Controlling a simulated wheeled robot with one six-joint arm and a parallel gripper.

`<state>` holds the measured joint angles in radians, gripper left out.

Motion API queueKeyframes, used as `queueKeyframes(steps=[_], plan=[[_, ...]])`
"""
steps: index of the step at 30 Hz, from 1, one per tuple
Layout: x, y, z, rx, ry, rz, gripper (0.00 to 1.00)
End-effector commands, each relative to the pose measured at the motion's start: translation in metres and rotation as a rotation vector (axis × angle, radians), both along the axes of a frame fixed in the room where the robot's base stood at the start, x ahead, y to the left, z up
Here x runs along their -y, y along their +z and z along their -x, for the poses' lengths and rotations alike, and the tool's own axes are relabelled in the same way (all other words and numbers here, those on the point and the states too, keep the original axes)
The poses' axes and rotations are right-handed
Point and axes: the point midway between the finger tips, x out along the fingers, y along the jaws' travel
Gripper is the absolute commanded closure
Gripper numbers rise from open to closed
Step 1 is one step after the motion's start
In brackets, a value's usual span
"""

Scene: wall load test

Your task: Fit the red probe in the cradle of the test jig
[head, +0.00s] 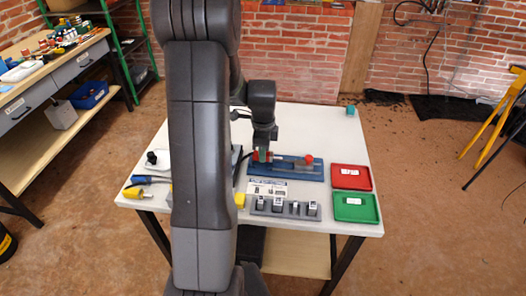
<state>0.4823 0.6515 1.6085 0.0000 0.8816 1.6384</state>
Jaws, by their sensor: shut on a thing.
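The test jig (312,176) is a blue base on the white table, with a grey part and a red ball on its right half. My gripper (262,153) points down over the jig's left end. It is shut on the red probe (256,156), of which only small red parts show beside the fingers. The probe is at or just above the jig. I cannot tell whether it touches the cradle, which is hidden by my gripper and too small to make out.
In front of the jig are a printed card (267,187) and a grey rack (285,210) with several small parts. A red tray (351,184) and a green tray (371,208) lie at right. Yellow (134,192) and blue (138,180) parts lie at left. The table's back is mostly clear.

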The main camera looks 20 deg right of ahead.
Motion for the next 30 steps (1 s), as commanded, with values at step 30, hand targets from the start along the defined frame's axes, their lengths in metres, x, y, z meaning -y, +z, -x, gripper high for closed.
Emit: queueKeyframes(steps=[30], plan=[[0.000, -0.015, 0.000, 0.000, 0.000, 0.000, 0.99]])
